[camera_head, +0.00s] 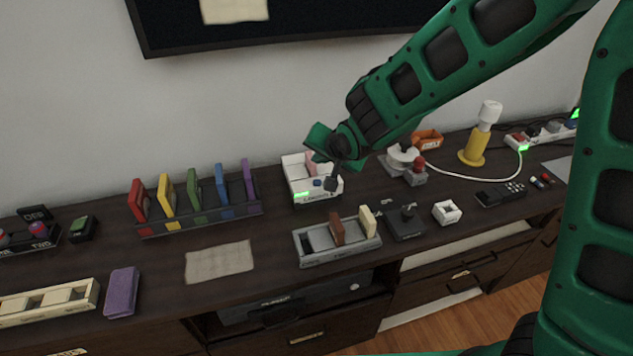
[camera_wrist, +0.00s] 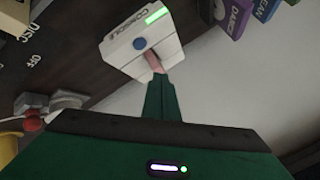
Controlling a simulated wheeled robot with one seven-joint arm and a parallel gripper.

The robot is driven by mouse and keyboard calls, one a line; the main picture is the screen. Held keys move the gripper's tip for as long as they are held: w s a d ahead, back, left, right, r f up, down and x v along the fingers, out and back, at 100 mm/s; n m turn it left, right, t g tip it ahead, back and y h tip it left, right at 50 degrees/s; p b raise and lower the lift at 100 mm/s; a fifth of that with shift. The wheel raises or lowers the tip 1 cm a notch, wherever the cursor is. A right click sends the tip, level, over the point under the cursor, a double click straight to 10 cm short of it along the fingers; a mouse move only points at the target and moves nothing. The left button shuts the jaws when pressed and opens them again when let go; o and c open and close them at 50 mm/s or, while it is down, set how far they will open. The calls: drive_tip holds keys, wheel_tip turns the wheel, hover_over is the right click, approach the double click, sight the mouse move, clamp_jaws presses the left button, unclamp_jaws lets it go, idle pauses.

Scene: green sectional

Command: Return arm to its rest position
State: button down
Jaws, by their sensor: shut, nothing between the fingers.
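My green arm reaches from the right of the head view over the dark wooden cabinet. My gripper (camera_head: 331,184) is shut and empty, just in front of and over the white console (camera_head: 305,190). In the wrist view my closed green fingers (camera_wrist: 160,78) point at the same console (camera_wrist: 137,47). The console has a lit green strip and a blue button. A pinkish cartridge (camera_head: 311,160) stands in its top and also shows in the wrist view (camera_wrist: 153,63), right by my fingertips. I cannot tell whether they touch it. My gripper hides part of the console.
A rack (camera_head: 200,222) with several coloured cartridges stands left of the console. In front is a grey tray (camera_head: 350,253) with two cartridges. To the right are a yellow stand with a white top (camera_head: 476,145) and a power strip (camera_head: 540,137). The wall screen (camera_head: 290,28) hangs above.

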drive_tip(key=shift+r, duration=0.5)
drive_tip(key=s+d+r+g+h, duration=0.1)
drive_tip(key=s+d, duration=0.3)
drive_tip(key=d, duration=0.6)
drive_tip(key=s+d+r+m+g+h, duration=0.15)
drive_tip(key=s+d, duration=0.25)
drive_tip(key=d, duration=0.6)
drive_tip(key=s+d+r+g+h, duration=0.1)
drive_tip(key=s+d+g+h, duration=0.15)
drive_tip(key=d, duration=0.75)
drive_tip(key=s+d+r+g+y, duration=0.1)
drive_tip(key=s+d, duration=0.3)
drive_tip(key=s, duration=0.8)
drive_tip(key=s+d+g, duration=0.2)
drive_tip(key=s+d, duration=0.3)
drive_tip(key=s, duration=0.7)
drive_tip(key=shift+s+r+g+y, duration=0.3)
drive_tip(key=shift+r+y, duration=0.1)
